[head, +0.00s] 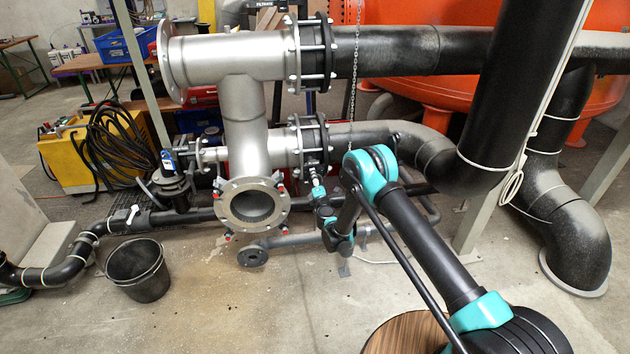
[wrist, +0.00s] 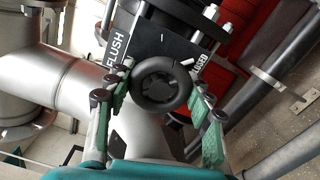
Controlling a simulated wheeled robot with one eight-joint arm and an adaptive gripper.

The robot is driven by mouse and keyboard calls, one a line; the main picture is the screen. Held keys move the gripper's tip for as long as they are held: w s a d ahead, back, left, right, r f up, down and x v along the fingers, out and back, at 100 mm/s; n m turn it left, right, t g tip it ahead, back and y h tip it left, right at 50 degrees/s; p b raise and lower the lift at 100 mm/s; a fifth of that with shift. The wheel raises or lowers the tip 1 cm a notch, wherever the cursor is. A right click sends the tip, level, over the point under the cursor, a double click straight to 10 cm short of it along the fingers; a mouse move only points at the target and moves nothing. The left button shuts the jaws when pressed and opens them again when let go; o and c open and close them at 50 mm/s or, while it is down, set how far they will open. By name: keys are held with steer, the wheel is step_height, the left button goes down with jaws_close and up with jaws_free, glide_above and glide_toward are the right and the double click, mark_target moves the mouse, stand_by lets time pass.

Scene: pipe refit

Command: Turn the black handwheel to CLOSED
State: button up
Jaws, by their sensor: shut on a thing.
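The black handwheel (wrist: 160,85) is in the middle of the wrist view, a round wheel with a dark hub. My gripper (wrist: 158,92) is shut on it, with green-and-black fingers at its left and right rim. Behind the wheel is a black plate (wrist: 158,48) reading "FLUSH" at its left; at its right edge a partly hidden word ends in "OSED". In the head view my gripper (head: 318,192) is small, beside the flanged steel pipe. The handwheel cannot be made out clearly there.
A steel pipe assembly (head: 245,140) with an open flange stands left of my gripper. A low grey pipe (head: 290,241) runs just below it. A black bucket (head: 138,270) stands on the floor at left. Thick black pipes (head: 505,90) stand at right.

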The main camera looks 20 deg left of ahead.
steer(key=shift+m, duration=0.3)
steer(key=o, duration=1.2)
steer(key=shift+c, duration=0.2)
steer(key=r, duration=0.9)
steer(key=shift+s+a+r, duration=0.2)
steer(key=shift+r, duration=0.3)
steer(key=shift+d, duration=0.1)
steer(key=shift+w, duration=0.1)
